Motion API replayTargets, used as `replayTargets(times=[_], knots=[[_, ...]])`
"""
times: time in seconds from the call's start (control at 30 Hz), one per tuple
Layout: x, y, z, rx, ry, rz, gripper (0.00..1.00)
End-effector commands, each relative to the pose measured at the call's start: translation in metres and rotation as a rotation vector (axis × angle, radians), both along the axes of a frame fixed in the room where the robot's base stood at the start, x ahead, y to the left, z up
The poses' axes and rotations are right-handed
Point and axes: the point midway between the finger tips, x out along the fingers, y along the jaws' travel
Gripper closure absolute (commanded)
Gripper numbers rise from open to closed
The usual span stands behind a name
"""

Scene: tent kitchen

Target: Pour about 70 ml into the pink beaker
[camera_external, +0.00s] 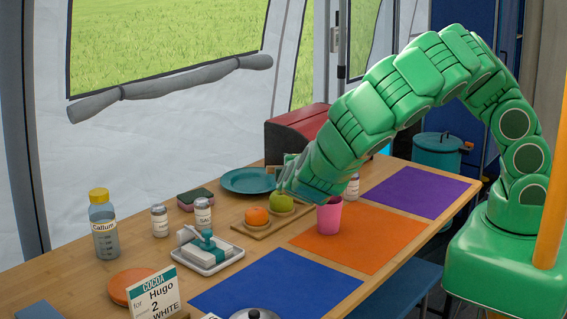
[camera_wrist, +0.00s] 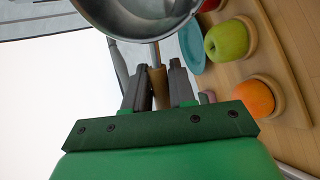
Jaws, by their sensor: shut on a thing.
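The pink beaker (camera_external: 329,215) stands upright on the orange mat (camera_external: 365,243) in the external view, partly under my arm. I cannot see inside it. My gripper (camera_wrist: 158,76) is shut on the wooden handle (camera_wrist: 157,88) of a metal pan (camera_wrist: 150,28). The pan lies at the top of the wrist view, cut off by the edge; its contents cannot be told. In the external view the fingers and pan are mostly hidden by the green arm, close to the beaker's left. The beaker is not seen in the wrist view.
A wooden board holds an orange (camera_external: 256,216) and a green apple (camera_external: 280,203), left of the beaker. A teal plate (camera_external: 247,181) and red bread bin (camera_external: 293,135) stand behind. Bottles, a tray (camera_external: 207,262) and a sign (camera_external: 154,296) are at left. Blue and purple mats have bare room.

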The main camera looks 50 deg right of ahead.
Motion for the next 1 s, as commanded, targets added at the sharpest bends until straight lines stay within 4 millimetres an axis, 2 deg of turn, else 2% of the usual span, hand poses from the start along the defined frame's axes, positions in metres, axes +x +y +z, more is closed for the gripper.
replayTargets(times=[0.67,1.0], knots=[[-0.0032,0.0015,0.0015,-0.054,-0.053,0.0,1.0],[0.0003,-0.0044,0.0013,0.04,0.041,-0.003,1.0]])
